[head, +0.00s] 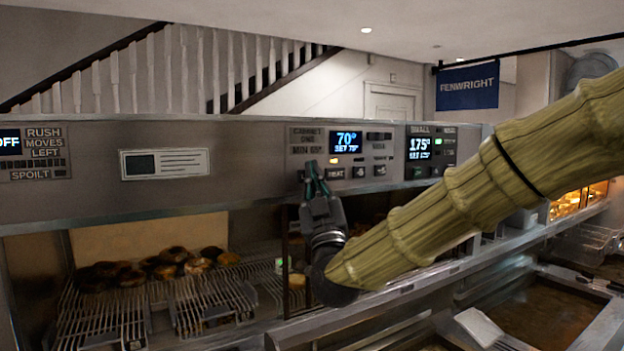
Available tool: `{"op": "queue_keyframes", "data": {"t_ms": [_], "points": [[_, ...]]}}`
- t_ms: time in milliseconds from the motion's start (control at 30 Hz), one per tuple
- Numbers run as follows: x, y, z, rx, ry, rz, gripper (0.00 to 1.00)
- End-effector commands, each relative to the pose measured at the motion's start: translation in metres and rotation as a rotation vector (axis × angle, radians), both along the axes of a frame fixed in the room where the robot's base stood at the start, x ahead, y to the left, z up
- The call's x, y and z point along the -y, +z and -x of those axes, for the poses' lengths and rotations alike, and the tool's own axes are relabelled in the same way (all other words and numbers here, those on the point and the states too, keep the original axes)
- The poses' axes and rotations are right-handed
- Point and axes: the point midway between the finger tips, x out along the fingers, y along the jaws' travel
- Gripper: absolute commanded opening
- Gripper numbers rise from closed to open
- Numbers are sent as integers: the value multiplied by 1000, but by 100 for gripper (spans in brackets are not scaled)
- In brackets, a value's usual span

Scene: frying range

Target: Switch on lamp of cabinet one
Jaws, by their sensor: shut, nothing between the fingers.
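The cabinet one panel (306,150) is on the grey metal fascia above the glass cabinet. Its label reads CABINET ONE and MIN 65°. Its blue display (347,142) shows 70° and SET 75°. A button marked HEAT (336,173) and further buttons (370,171) sit in a row below the display. My gripper (314,172) is shut and empty, pointing up at the lower left of this panel. It covers what lies left of HEAT; I cannot tell whether it touches. No lamp label is readable.
To the right is a panel marked SMALL (431,150), showing 175°. A RUSH MOVES LEFT panel (42,153) is at far left. Wire racks (215,300) with browned food stand inside the cabinet below. Fryer vats (540,310) lie at the lower right.

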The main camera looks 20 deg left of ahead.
Motion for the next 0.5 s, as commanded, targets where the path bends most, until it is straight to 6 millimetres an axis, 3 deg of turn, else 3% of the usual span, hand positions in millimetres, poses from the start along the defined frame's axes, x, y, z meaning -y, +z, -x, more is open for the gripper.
{"op": "queue_keyframes", "data": {"t_ms": [500], "points": [[-5,0,-4,1,0,0,0]]}}
